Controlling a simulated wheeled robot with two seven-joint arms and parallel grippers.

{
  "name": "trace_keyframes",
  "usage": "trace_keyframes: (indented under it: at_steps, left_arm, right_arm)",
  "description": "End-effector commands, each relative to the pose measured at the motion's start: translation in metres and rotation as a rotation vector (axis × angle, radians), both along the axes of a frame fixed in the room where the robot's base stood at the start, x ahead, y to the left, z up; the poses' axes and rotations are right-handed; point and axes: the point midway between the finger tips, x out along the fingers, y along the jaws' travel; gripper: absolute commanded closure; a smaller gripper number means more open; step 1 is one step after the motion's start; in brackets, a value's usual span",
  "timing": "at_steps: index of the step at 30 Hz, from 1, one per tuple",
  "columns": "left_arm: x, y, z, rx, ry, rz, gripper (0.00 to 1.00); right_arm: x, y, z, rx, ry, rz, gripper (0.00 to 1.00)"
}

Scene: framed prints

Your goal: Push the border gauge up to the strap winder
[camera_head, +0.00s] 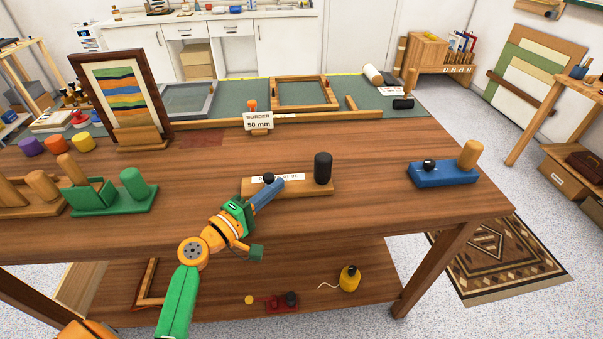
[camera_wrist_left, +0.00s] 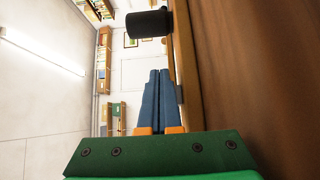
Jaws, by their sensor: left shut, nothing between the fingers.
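A wooden block with a white label, a small black knob and a tall black post (camera_head: 323,168) stands near the middle of the table; the label is too small to read surely, but it looks like the border gauge (camera_head: 300,190). In the left wrist view its black post (camera_wrist_left: 147,23) shows beyond the fingers. A blue block with a wooden post and black knob, perhaps the strap winder (camera_head: 445,175), stands to the right, apart from it. My left gripper (camera_head: 276,184) is shut and empty, its blue fingers overlapping the gauge's left half; contact cannot be told. My right gripper is not in view.
Bare tabletop (camera_head: 375,172) lies between the two blocks. A green block (camera_head: 110,196) and wooden pieces stand at left. A framed striped print (camera_head: 122,92), a "BORDER 50 mm" sign (camera_head: 258,121) and an empty frame (camera_head: 304,92) stand toward the back.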

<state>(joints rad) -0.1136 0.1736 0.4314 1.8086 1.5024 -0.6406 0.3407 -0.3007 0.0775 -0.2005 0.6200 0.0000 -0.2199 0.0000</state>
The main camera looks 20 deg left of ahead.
Motion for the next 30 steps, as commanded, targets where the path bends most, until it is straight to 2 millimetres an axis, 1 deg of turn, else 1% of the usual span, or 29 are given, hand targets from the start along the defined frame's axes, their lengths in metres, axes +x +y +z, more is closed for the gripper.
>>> trace_keyframes:
  at_steps: [1, 4, 5, 6, 9, 12, 15, 25, 28, 30]
  left_arm:
    - [0.011, -0.003, 0.004, -0.002, -0.003, -0.002, 1.0]
    - [0.032, -0.008, 0.003, -0.003, -0.002, -0.001, 1.0]
    - [0.037, -0.01, 0.003, -0.001, -0.002, -0.002, 1.0]
    - [0.039, -0.018, 0.004, -0.005, 0.0, -0.003, 1.0]
    - [0.046, -0.031, 0.003, -0.005, 0.0, -0.002, 1.0]
    - [0.051, -0.039, 0.001, -0.003, 0.002, -0.002, 1.0]
    - [0.053, -0.042, 0.0, -0.001, 0.001, -0.001, 1.0]
    - [0.054, -0.044, -0.001, -0.001, 0.0, -0.002, 1.0]
    - [0.061, -0.055, -0.001, -0.005, 0.001, -0.003, 1.0]
    - [0.07, -0.071, -0.001, -0.004, 0.0, -0.004, 1.0]
  right_arm:
    - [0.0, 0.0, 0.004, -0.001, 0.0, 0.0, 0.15]
    - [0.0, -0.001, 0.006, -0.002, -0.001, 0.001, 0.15]
    - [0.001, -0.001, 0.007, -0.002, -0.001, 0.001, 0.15]
    - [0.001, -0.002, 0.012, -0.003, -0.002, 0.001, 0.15]
    - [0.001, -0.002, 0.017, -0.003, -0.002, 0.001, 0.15]
    - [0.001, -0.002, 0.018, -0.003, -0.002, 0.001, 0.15]
    - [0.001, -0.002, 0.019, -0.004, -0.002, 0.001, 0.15]
    - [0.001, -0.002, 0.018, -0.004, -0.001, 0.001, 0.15]
    - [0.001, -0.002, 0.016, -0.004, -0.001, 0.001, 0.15]
    - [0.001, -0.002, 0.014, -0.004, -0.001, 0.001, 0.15]
